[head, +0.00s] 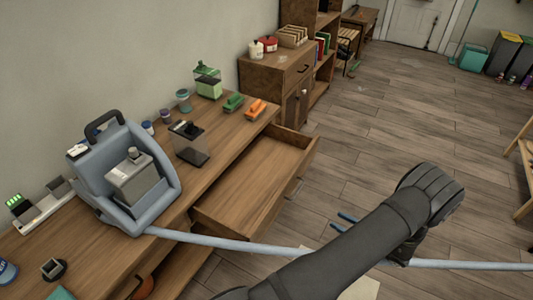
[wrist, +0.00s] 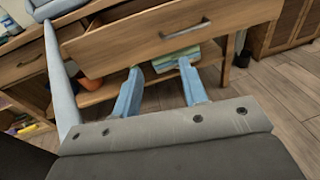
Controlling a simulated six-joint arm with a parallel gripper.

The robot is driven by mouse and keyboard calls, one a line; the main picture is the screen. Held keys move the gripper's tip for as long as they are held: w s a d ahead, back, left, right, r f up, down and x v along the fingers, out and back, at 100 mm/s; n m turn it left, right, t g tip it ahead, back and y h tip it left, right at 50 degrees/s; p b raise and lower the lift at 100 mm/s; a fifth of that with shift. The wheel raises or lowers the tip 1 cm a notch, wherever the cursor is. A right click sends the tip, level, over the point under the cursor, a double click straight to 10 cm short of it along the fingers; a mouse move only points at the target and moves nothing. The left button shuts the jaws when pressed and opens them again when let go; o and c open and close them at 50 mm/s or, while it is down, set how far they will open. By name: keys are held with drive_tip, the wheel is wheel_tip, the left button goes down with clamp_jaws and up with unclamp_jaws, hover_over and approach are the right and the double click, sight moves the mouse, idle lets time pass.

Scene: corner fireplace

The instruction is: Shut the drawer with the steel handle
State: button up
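The wooden drawer (head: 252,180) stands pulled out from the long desk at the left, and its inside looks empty. In the wrist view its front (wrist: 120,50) spans the top of the picture, with the steel bar handle (wrist: 185,30) on it. My gripper (wrist: 160,86) is open and empty, its two blue fingers apart and pointing toward the drawer front below the handle. I cannot tell whether they touch it. In the head view the blue fingertips of my gripper (head: 342,221) show to the right of the drawer, over the floor, apart from it.
A pale blue bar (head: 230,244) crosses before the drawer from a blue-grey carrier (head: 155,205) on the desk (head: 215,135). Another drawer (wrist: 25,62) with a dark handle is at left. A cabinet (head: 275,80) stands beyond.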

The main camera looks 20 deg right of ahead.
drive_tip(key=w+a+y, duration=0.1)
drive_tip(key=a, duration=0.1)
drive_tip(key=w+a+f+n+y, duration=0.1)
drive_tip(key=a, duration=0.1)
drive_tip(key=w+a+f+n+g+y, duration=0.1)
drive_tip(key=a, duration=0.1)
drive_tip(key=shift+w, duration=0.3)
clamp_jaws()
approach(278, 201)
drive_tip(key=x, duration=0.7)
drive_tip(key=shift+f, duration=0.1)
drive_tip(key=x, duration=2.6)
drive_tip(key=shift+a, duration=0.25)
drive_tip(key=shift+w+a, duration=0.25)
drive_tip(key=shift+w, duration=0.15)
drive_tip(key=v, duration=1.5)
drive_tip(key=shift+w, duration=0.1)
